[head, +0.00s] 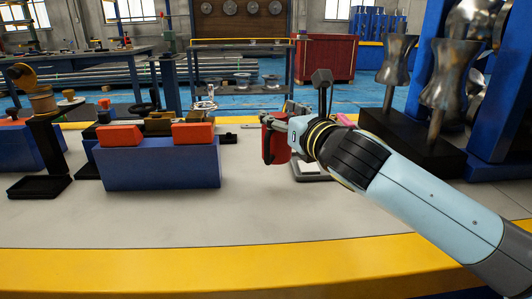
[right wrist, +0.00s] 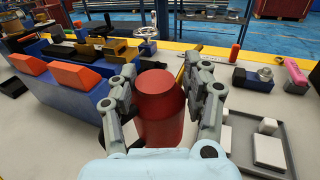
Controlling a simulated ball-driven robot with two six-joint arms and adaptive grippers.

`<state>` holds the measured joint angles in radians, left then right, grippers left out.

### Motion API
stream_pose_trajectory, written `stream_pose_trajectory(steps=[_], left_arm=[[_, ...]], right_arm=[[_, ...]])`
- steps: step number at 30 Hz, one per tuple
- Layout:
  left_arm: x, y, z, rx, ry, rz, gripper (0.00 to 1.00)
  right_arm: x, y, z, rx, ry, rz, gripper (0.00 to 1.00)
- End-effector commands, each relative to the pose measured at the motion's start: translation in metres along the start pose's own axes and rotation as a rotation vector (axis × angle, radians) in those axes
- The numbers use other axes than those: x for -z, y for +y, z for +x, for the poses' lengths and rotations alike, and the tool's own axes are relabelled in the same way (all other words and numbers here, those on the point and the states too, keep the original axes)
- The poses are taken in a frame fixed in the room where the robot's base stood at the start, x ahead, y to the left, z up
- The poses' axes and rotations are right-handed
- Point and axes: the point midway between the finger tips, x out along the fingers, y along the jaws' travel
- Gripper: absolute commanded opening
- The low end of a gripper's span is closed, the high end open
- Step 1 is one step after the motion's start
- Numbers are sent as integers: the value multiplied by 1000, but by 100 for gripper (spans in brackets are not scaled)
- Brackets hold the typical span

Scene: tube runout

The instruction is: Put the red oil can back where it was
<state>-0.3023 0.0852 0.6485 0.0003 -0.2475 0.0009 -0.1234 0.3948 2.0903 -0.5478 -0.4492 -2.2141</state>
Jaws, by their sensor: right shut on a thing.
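The red oil can (right wrist: 160,100) is a dark red cylinder, upright between the fingers of my right gripper (right wrist: 165,98) in the right wrist view. The gripper is shut on it. In the head view the can (head: 272,146) shows partly behind the right gripper (head: 275,128), just right of the blue box with orange blocks. I cannot tell whether the can's base touches the table. My left gripper is not in view.
A blue box (head: 160,169) with orange blocks stands left of the gripper. A grey tray (right wrist: 272,135) with white blocks lies right of it, beside a pink item (right wrist: 296,72). A small red cylinder (right wrist: 234,53) stands behind. The front of the white table (head: 150,222) is clear.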

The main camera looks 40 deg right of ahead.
Motion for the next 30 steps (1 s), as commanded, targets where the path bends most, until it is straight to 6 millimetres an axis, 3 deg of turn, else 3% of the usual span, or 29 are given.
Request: stream_pose_trajectory(steps=[3, 9, 15, 19, 30], left_arm=[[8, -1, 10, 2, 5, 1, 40], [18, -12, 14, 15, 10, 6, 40], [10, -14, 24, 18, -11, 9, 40], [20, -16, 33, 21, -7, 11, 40], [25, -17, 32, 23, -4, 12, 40]], right_arm=[[20, 3, 28, 1, 0, 3, 6], [32, 5, 53, 0, 0, 0, 6], [51, 5, 55, -1, 2, -1, 6], [74, 4, 55, 0, 5, -1, 6], [74, 4, 55, 0, 0, 0, 6]])
